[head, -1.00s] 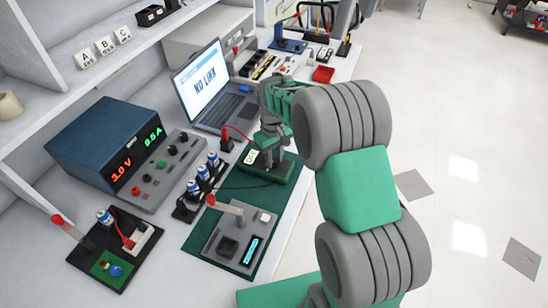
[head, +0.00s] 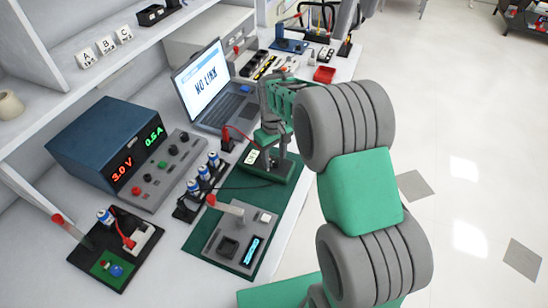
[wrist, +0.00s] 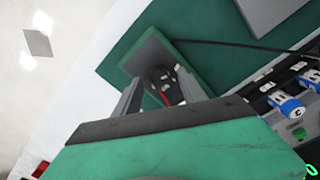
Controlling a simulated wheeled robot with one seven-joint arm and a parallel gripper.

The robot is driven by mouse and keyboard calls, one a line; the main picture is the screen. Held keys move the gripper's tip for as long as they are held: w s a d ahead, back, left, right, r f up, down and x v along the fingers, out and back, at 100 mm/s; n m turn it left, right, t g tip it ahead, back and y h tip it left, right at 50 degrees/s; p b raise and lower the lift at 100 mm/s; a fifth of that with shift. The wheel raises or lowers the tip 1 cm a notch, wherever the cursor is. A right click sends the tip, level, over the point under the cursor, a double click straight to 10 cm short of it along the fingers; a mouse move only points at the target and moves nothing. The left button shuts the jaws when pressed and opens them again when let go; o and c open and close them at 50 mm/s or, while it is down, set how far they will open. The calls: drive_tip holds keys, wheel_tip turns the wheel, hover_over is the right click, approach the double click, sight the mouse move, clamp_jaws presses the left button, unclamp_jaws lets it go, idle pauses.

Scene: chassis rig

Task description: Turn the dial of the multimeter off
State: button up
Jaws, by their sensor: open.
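The multimeter (head: 284,172) lies on the green mat in the head view, with a small lit display (head: 252,157) that is too small to read surely. My gripper (head: 267,159) points down over its dial area and hides much of it. In the wrist view the multimeter (wrist: 150,53) is a grey-green box, and its round dark dial (wrist: 158,74) with a red pointer mark shows between the fingertips. My gripper (wrist: 158,84) is open, with one finger on each side of the dial. I cannot tell whether the fingers touch it.
A laptop (head: 206,85) stands behind the multimeter, near a red lead and a black cable. A power supply (head: 105,140), several blue-white batteries and a grey tester (head: 240,235) stand left and in front. The bench edge and open floor (head: 460,150) are to the right.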

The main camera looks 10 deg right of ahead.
sight(274, 161)
wheel_tip(274, 161, up, 7)
drive_tip(key=shift+a, duration=0.1)
idle(0.3)
